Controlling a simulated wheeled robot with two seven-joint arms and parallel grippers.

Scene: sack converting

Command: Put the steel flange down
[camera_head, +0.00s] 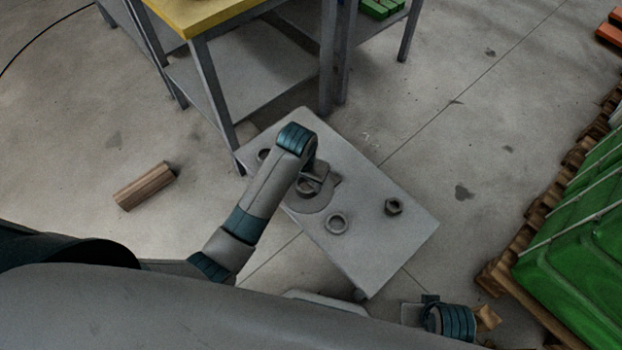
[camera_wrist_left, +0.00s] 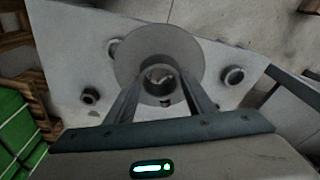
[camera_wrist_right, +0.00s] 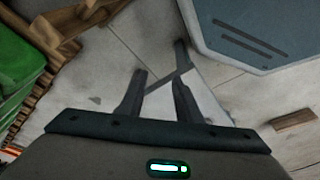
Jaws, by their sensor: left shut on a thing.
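The steel flange (camera_wrist_left: 185,50) is a grey round disc with a raised hollow hub. In the left wrist view my left gripper (camera_wrist_left: 160,98) has its fingers on either side of the hub, shut on it. In the head view the flange (camera_head: 314,205) shows partly under my left gripper (camera_head: 312,184), over the grey tabletop (camera_head: 375,255). The disc looks level with the top; I cannot tell whether it touches. My right gripper (camera_wrist_right: 160,72) is open and empty, low beside the table's near right end.
Ring-shaped parts (camera_head: 336,222) and a nut-like part (camera_head: 394,206) lie on the tabletop near the flange. A yellow-topped bench (camera_head: 200,15) stands behind. A wooden block (camera_head: 145,186) lies on the floor left. Green sacks on a pallet (camera_head: 575,255) stand right.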

